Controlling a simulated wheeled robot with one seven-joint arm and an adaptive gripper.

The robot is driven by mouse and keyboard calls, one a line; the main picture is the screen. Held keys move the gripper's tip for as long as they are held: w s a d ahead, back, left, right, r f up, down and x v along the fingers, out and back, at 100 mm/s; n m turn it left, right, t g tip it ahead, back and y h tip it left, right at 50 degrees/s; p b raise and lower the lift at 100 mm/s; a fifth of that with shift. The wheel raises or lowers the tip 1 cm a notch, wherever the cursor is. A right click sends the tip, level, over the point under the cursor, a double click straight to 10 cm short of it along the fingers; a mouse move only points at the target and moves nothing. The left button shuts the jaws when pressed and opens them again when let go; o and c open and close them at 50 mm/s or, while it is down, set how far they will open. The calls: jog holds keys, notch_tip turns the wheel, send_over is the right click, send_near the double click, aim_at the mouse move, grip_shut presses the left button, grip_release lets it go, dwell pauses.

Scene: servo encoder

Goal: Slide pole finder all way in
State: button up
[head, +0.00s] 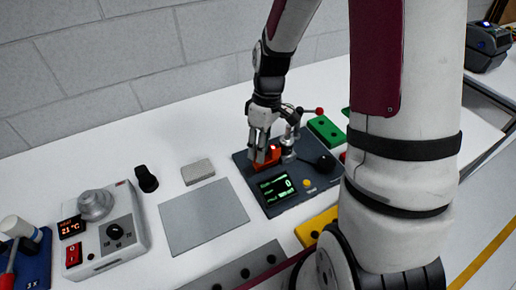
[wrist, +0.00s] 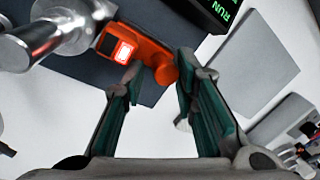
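The orange pole finder (wrist: 140,50) shows in the wrist view as an orange block with a lit red-white window and a round orange knob at its near end. In the head view the pole finder (head: 269,157) sits on the dark fixture plate (head: 243,163), beside a metal post (head: 289,150). My gripper (head: 259,154) points down at it. In the wrist view my gripper (wrist: 160,72) has its fingers apart, with the knob between the tips. The knob lies close to the right fingertip; I cannot tell whether they touch. A gap shows at the left fingertip.
A green display (head: 277,187) reading "RUN" is on the fixture, with a black knob (head: 326,163) to its right. A grey mat (head: 205,217) lies left of the fixture. A grey-white device with dials (head: 103,230) stands further left. The wall is behind.

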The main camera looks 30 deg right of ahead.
notch_tip(320, 180, up, 12)
jog(key=w+d, duration=0.1)
jog(key=d, duration=0.1)
dwell(0.5)
jog(key=shift+w+f, duration=0.1)
jog(key=shift+f, duration=0.05)
jog(key=s+a+r+m+t+h, duration=0.1)
jog(key=s+a+r+m+t, duration=0.2)
jog(key=s+r, duration=0.3)
jog(key=s+a+r+m+t, duration=0.3)
jog(key=s+r, duration=0.3)
jog(key=s, duration=0.4)
jog(key=shift+s+a+r+m+h, duration=0.15)
jog(key=shift+s+a+m+h, duration=0.15)
jog(key=shift+m+h, duration=0.1)
